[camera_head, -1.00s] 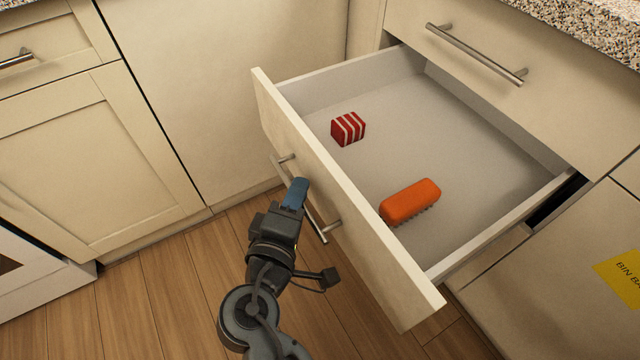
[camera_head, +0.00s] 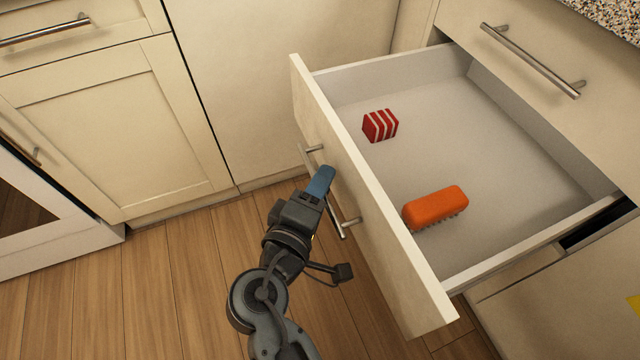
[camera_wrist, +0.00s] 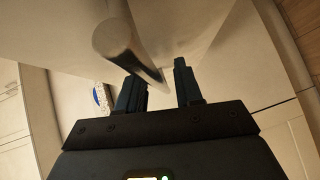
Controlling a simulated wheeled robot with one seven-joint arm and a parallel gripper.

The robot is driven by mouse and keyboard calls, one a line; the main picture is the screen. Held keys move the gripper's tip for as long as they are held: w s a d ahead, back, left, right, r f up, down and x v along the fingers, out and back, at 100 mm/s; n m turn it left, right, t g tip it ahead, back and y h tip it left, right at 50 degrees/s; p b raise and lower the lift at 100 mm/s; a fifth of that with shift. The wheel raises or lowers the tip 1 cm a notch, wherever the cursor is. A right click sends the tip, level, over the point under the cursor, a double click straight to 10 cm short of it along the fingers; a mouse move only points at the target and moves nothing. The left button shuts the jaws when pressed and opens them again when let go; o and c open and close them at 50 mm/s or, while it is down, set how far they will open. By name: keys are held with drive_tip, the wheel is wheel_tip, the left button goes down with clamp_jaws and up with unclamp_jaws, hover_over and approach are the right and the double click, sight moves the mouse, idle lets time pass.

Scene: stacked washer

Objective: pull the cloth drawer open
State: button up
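The drawer (camera_head: 385,215) stands well open, its pale front turned toward the lower left. Inside lie a red-and-white striped block (camera_head: 380,126), which may be a folded cloth, and an orange brush (camera_head: 435,207). A metal bar handle (camera_head: 343,219) is fixed to the drawer front. My gripper (camera_head: 319,183) is at the middle of this handle. In the wrist view the handle bar (camera_wrist: 118,42) runs down into the gap between the two fingers of my gripper (camera_wrist: 160,85). The fingers are apart, with a visible gap beside the bar.
A closed drawer with a bar handle (camera_head: 530,60) is above, at the right. Closed cabinet doors (camera_head: 120,130) stand at the left, beside a white appliance (camera_head: 50,215). The wooden floor (camera_head: 170,290) is clear in front of the drawer.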

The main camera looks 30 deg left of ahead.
drive_tip(key=s+d+r+p, duration=0.1)
drive_tip(key=s, duration=0.6)
drive_tip(key=shift+s, duration=0.35)
